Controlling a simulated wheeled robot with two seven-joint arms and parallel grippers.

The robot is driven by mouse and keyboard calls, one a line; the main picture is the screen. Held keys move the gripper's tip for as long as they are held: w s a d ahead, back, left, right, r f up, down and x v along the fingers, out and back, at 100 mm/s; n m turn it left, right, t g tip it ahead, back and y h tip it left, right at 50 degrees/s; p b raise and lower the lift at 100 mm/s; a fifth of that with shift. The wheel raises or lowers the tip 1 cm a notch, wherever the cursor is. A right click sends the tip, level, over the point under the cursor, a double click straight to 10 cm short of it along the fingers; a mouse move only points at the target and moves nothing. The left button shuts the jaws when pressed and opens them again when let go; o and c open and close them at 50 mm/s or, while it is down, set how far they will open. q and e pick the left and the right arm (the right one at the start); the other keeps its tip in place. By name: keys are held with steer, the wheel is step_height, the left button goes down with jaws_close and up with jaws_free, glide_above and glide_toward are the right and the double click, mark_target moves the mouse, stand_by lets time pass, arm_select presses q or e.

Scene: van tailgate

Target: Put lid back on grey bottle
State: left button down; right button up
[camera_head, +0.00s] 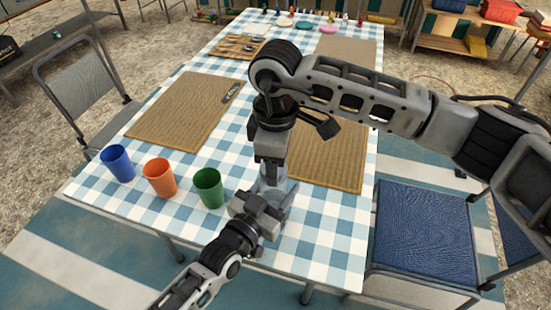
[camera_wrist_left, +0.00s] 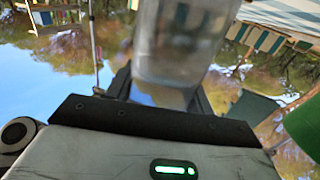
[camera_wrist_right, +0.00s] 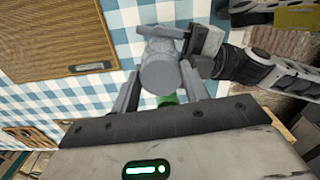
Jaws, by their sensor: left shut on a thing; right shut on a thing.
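The grey, see-through bottle (camera_head: 276,186) is over the front of the checked table, between my two grippers. My left gripper (camera_head: 270,204) comes from the lower left and is shut on the bottle, whose blurred body fills the top middle of the left wrist view (camera_wrist_left: 170,45). My right gripper (camera_head: 272,172) points down from above. In the right wrist view, its fingers are shut on the round grey lid (camera_wrist_right: 160,74), at the bottle's top end. I cannot tell whether the lid is seated on the bottle or just above it.
A blue cup (camera_head: 117,163), an orange cup (camera_head: 159,177) and a green cup (camera_head: 209,187) stand to the left of my grippers. Brown placemats (camera_head: 180,112) lie behind. A blue chair (camera_head: 425,232) stands at the table's right side.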

steer(key=o, duration=1)
steer(key=shift+c, duration=0.2)
steer(key=shift+r, duration=0.15)
steer(key=shift+r, duration=2.15)
steer(key=shift+c, duration=0.5)
